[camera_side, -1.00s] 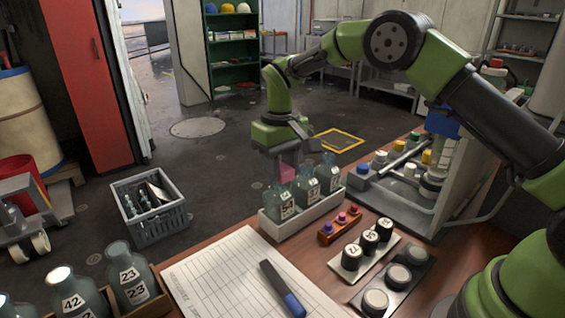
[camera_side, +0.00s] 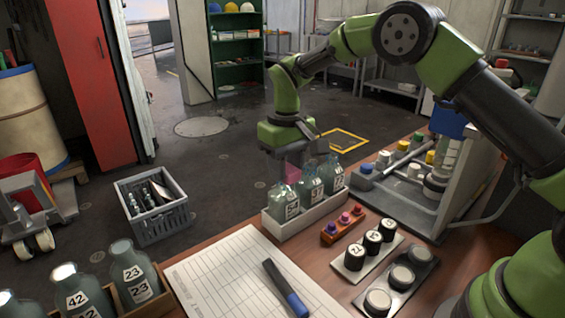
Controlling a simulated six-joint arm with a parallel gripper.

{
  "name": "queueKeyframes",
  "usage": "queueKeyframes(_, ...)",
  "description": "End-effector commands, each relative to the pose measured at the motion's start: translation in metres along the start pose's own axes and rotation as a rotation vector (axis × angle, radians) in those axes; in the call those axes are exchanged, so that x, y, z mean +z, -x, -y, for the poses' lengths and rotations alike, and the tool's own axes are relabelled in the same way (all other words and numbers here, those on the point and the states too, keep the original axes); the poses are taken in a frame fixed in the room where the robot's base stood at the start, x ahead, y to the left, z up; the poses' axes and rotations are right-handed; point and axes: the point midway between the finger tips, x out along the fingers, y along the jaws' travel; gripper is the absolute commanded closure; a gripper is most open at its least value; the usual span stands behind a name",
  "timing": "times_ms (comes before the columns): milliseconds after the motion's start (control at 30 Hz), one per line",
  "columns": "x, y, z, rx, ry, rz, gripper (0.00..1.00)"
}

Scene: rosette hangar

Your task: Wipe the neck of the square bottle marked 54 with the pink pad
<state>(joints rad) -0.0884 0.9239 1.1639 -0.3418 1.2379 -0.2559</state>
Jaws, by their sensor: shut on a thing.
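My gripper (camera_side: 292,151) hangs above the white tray (camera_side: 290,233), its jaws shut on the pink pad (camera_side: 292,174). The pad is partly hidden behind the bottles. The square bottle marked 54 (camera_side: 283,204) is the leftmost of three greyish glass bottles standing upright in the tray. The pad's lower end is close to this bottle's neck, on its right side in the picture. I cannot tell whether they touch.
Two other bottles, the middle one (camera_side: 311,186) and the right one (camera_side: 332,175), stand close beside it. A rack of small coloured pegs (camera_side: 343,224), black-sided jars (camera_side: 373,242) and a sheet with a marker (camera_side: 285,288) lie nearer. More numbered bottles (camera_side: 134,279) stand front left.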

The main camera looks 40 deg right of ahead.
Motion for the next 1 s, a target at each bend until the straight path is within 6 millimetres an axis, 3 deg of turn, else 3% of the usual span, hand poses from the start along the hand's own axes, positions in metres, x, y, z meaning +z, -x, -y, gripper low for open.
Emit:
queueKeyframes(633, -0.008, -0.002, 0.009, 0.0, 0.0, 0.001, 0.87)
queueKeyframes(1000, -0.008, -0.002, 0.005, 0.0, -0.002, 0.0, 0.87)
